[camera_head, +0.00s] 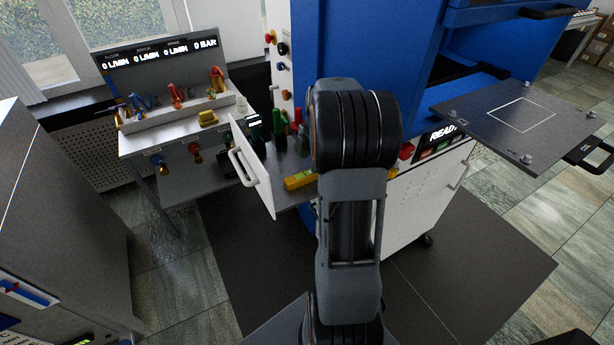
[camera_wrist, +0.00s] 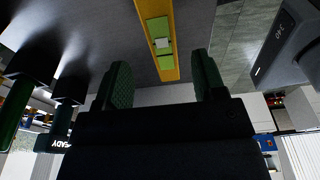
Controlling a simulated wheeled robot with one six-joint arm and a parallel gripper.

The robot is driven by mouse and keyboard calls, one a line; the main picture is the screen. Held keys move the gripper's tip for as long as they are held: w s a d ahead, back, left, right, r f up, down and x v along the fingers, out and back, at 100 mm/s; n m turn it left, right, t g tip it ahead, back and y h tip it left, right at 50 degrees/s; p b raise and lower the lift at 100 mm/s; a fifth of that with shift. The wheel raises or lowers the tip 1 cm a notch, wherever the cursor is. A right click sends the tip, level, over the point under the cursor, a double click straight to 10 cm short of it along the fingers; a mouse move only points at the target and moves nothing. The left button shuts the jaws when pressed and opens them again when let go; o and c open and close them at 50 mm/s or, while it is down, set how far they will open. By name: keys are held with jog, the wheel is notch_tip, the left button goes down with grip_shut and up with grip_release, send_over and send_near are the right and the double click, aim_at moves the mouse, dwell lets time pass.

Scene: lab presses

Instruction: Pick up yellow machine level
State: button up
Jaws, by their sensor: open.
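The yellow machine level (camera_head: 299,181), a bar with a green middle, lies on a grey shelf (camera_head: 290,200) beside the blue press in the head view. In the wrist view the level (camera_wrist: 171,60) lies on the grey surface at top centre, its long side running up the picture. My gripper (camera_wrist: 163,82) is open and empty, with one dark green finger pad on each side. The level lies in line with the gap between the fingers, apart from them. In the head view my arm hides the gripper.
Green-handled items (camera_head: 280,125) stand on the shelf behind the level; dark posts with green ends (camera_wrist: 70,105) show at left in the wrist view. An open white door (camera_head: 251,168) stands left of the level. The blue press (camera_head: 350,45) rises behind.

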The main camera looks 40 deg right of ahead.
aim_at(307, 173)
jog(key=shift+a+f+p, duration=0.15)
jog(key=shift+a+f, duration=0.05)
jog(key=shift+f, duration=0.7)
jog(key=shift+a+f+p, duration=0.2)
jog(key=shift+a+f, duration=0.05)
jog(key=shift+f, duration=0.6)
jog(key=shift+a+f+p, duration=0.15)
jog(key=shift+a+f, duration=0.05)
jog(key=shift+f, duration=0.7)
jog(key=shift+c, duration=0.2)
jog(key=c, duration=1)
jog(key=shift+r, duration=0.2)
